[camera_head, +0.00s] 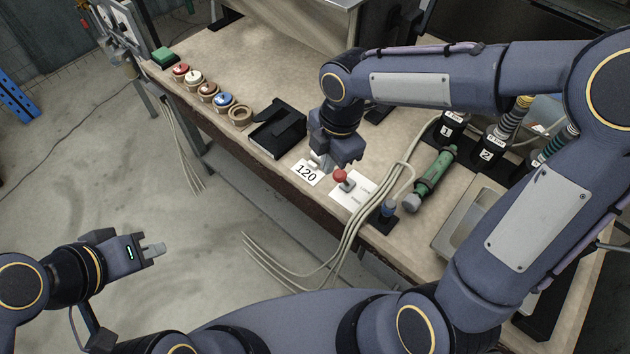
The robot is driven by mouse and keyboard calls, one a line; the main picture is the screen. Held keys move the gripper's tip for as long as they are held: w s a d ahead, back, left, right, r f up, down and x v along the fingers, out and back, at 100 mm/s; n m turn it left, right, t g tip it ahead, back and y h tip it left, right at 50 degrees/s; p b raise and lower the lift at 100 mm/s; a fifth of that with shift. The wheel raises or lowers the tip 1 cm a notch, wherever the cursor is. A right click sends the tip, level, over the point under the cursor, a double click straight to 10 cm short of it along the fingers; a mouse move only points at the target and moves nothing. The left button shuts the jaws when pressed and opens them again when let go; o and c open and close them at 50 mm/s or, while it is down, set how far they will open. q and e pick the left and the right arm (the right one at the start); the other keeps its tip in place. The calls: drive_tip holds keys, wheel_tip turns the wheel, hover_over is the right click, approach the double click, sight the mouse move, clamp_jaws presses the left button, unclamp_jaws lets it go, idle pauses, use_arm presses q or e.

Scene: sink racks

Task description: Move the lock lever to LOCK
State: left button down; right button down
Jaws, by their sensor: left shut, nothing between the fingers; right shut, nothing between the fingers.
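The lock lever (341,176) has a red knob and stands on a white labelled plate (357,194) near the front edge of the bench. The plate's printing is too small to read. My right gripper (322,166) is shut and empty, pointing down just behind and left of the red knob, close to the white "120" card. I cannot tell whether it touches the lever. My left gripper (158,249) is shut and empty, held over the floor well away from the bench.
The "120" card (306,173) lies left of the lever. A black tray (278,130) and a row of several coloured round pieces (208,91) lie further left. Pale cables (349,232) hang over the front edge.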

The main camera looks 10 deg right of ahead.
sight(344, 179)
wheel_tip(344, 179, down, 11)
drive_tip(key=a+n, duration=0.1)
drive_tip(key=a, duration=0.1)
drive_tip(key=shift+w+d+r+p, duration=0.2)
drive_tip(key=shift+w+d, duration=0.15)
drive_tip(key=shift+d, duration=0.25)
drive_tip(key=shift+w+d+r+p, duration=0.25)
drive_tip(key=shift+w+d, duration=0.1)
drive_tip(key=shift+d, duration=0.25)
drive_tip(key=shift+w+d+r+p, duration=0.2)
drive_tip(key=shift+w+d, duration=0.15)
drive_tip(key=shift+d, duration=0.25)
